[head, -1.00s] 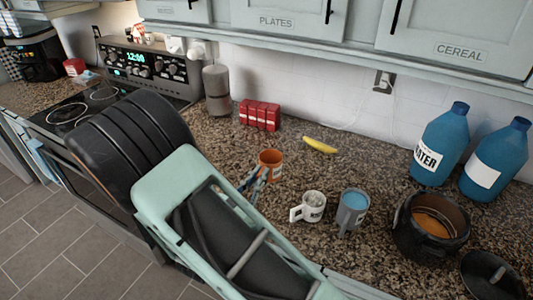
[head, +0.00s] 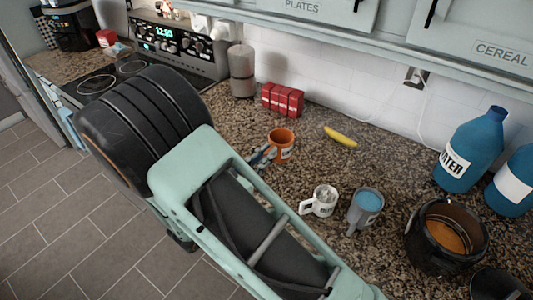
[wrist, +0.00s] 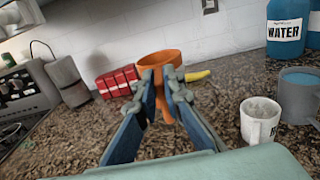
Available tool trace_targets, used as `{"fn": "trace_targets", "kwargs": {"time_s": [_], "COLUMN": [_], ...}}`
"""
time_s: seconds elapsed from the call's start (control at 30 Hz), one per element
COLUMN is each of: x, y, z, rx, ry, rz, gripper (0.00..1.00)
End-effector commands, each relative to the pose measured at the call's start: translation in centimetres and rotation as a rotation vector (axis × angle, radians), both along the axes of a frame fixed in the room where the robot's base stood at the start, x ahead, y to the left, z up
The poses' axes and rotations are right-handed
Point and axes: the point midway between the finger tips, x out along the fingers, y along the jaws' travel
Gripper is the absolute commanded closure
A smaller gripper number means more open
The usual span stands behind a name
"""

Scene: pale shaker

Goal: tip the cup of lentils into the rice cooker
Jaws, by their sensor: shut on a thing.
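An orange cup (head: 281,145) is upright over the counter, left of the white mug; whether its base touches the counter is unclear. My gripper (head: 263,156) is shut on it from the near-left side. In the wrist view the fingers close on the cup's handle side, below the orange rim (wrist: 158,57). The cup's contents are too small to make out. The rice cooker (head: 420,242) is a round black pot at the right, open, with something orange-brown inside. A dark lid (head: 495,283) lies at its near right, cut by the frame edge.
A white mug (head: 323,200) and a grey cup with blue contents (head: 366,205) stand between the orange cup and the cooker. Blue water bottles (head: 467,150) stand behind the cooker. A banana (head: 341,136) and red boxes (head: 283,100) lie behind, with bare counter around them.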

Motion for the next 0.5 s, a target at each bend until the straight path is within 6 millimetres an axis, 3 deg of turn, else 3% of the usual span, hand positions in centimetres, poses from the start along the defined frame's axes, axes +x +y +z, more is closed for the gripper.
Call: {"fn": "trace_targets", "kwargs": {"time_s": [0.5], "x": [0.0], "y": [0.0], "z": [-4.2], "rx": [-0.001], "ry": [0.001], "rz": [0.0], "gripper": [1.0]}}
